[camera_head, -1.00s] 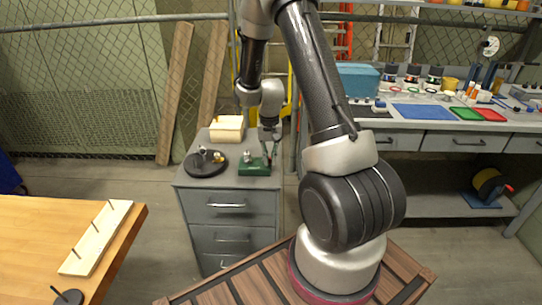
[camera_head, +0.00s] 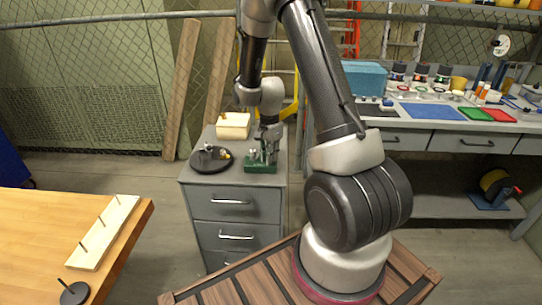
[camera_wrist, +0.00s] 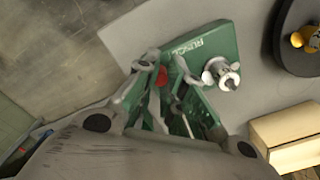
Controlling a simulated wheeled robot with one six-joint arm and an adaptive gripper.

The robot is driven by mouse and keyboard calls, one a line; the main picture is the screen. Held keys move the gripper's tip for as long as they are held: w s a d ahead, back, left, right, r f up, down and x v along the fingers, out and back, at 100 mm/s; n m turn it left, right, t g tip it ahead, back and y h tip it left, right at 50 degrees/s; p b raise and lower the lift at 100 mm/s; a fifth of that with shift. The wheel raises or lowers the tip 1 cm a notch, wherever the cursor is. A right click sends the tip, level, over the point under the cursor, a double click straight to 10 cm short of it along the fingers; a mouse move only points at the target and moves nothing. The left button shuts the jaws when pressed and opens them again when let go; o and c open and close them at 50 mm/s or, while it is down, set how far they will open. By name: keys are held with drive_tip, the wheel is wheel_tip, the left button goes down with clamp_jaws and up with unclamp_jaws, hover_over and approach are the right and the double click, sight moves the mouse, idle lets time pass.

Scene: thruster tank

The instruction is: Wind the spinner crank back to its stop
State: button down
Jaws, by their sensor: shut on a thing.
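The spinner is a green base (camera_head: 260,168) on the grey cabinet top, with a silver post at its left in the head view. The base also shows in the wrist view (camera_wrist: 212,42), with the silver hub (camera_wrist: 222,74) on it and pale lettering. My gripper (camera_head: 267,152) is over the right part of the base. In the wrist view my gripper (camera_wrist: 160,70) is shut around a small red part (camera_wrist: 162,77), which looks like the crank's knob. The fingers hide most of the crank arm, so I cannot tell its angle.
A black round plate (camera_head: 211,166) with a yellow piece stands close left of the spinner. A cream box (camera_head: 234,125) stands behind. A wooden table (camera_head: 40,225) is at left. A workbench (camera_head: 400,125) with mats and tools is at right.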

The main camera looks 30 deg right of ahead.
drive_tip(key=shift+w+m, duration=0.1)
drive_tip(key=shift+m, duration=0.3)
drive_tip(key=c, duration=1.4)
unclamp_jaws()
drive_tip(key=shift+c, duration=0.2)
drive_tip(key=shift+r, duration=0.1)
wheel_tip(320, 180, up, 12)
